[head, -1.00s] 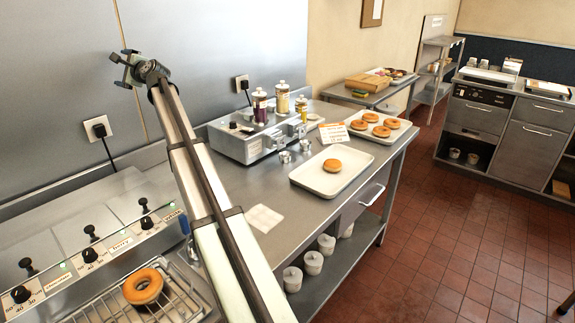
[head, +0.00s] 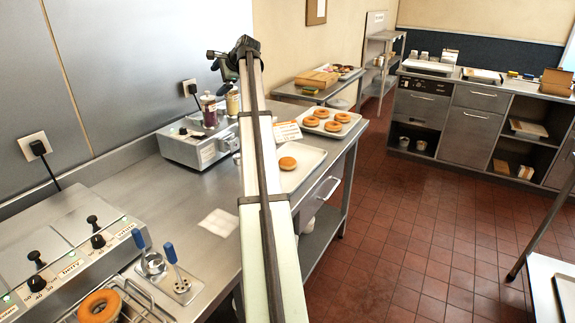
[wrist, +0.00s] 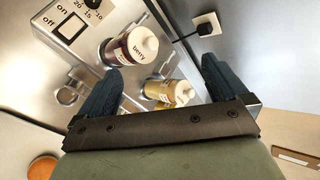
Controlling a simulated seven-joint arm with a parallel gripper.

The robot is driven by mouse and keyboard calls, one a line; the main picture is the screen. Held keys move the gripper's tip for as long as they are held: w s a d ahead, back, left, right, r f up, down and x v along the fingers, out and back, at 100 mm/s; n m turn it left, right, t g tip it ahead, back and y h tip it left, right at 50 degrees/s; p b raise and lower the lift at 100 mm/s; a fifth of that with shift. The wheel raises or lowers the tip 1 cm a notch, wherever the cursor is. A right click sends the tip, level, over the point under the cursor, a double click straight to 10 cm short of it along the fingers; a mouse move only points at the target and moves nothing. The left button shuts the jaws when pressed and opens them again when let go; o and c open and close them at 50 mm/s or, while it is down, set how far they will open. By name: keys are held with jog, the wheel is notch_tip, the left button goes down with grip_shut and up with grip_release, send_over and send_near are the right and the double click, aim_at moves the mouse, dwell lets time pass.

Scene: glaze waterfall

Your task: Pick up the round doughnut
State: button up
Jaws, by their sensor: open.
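A round orange-brown doughnut (head: 287,163) with no clear hole lies alone on a pale tray (head: 305,170) on the steel counter, just right of my arm. An orange-brown round piece (wrist: 42,168), likely a doughnut, is cut off at the bottom left of the wrist view. My gripper (head: 214,61) is high above the counter by the wall, left of and well away from the doughnut. In the wrist view its two dark fingers (wrist: 162,76) are spread, with nothing held between them.
Glaze bottles, one labelled berry (wrist: 130,47) and one yellow (wrist: 170,93), stand below my gripper by a control box (head: 190,145). A farther tray (head: 350,124) holds several doughnuts.

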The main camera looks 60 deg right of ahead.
jog(key=s+d+f+g, duration=0.4)
jog(key=s+f, duration=0.5)
jog(key=s, duration=0.1)
jog(key=g+y, duration=0.1)
jog(key=g, duration=0.5)
send_over(288, 160)
notch_tip(288, 160, down, 7)
jog(key=shift+n, duration=0.3)
jog(key=f, duration=0.8)
jog(key=shift+w+a+f, duration=0.15)
jog(key=shift+w, duration=0.1)
jog(key=shift+s+d+f, duration=0.1)
jog(key=shift+d+f, duration=0.05)
jog(key=shift+f, duration=1.2)
jog(key=shift+s+d+f, duration=0.1)
jog(key=shift+f, duration=1.25)
jog(key=shift+w, duration=0.1)
jog(key=c, duration=1.1)
